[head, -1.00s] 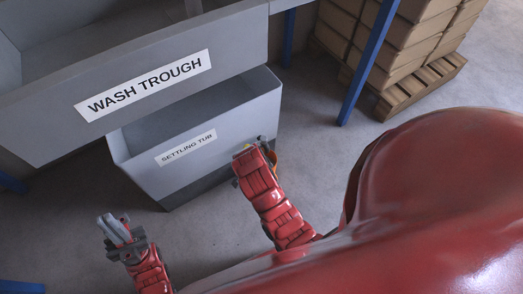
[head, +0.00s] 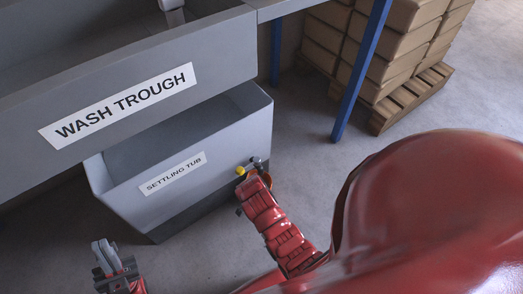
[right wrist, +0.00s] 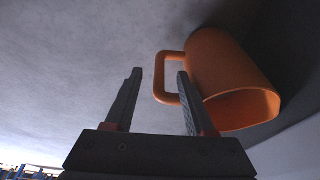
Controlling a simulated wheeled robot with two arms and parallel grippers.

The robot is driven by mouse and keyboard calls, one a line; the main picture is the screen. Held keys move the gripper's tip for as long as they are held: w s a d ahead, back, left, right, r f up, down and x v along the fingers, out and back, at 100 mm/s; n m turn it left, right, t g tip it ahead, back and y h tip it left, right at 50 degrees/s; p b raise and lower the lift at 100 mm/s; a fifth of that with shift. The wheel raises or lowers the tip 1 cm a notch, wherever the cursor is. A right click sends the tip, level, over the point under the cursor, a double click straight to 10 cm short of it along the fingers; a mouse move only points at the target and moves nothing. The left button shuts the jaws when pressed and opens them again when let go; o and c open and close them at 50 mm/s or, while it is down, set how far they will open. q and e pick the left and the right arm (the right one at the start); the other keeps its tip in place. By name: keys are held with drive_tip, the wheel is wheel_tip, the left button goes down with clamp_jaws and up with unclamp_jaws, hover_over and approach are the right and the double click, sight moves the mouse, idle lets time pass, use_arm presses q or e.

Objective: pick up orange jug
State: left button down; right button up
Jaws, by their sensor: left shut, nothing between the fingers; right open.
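The orange jug (right wrist: 228,65) shows large in the right wrist view, with its open mouth toward the lower right and its handle (right wrist: 160,78) toward the left. My right gripper (right wrist: 159,73) is open. The handle shows between its two fingers, and the right finger overlaps part of the handle in the picture. I cannot tell whether they touch. In the head view my right gripper (head: 256,163) is beside the settling tub, and the jug cannot be made out clearly behind the arm. My left gripper (head: 103,246) is shut and empty at the lower left.
The grey settling tub (head: 210,165) stands on the floor below the wash trough (head: 120,100). A blue post (head: 362,70) stands to the right. Stacked boxes (head: 400,50) rest on a wooden pallet (head: 412,98). The floor (head: 310,140) between tub and post is clear.

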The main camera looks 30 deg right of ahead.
drive_tip(key=b+x, duration=0.2)
drive_tip(key=x, duration=0.3)
drive_tip(key=shift+s, duration=0.1)
clamp_jaws()
drive_tip(key=shift+r, duration=0.1)
idle(1.1)
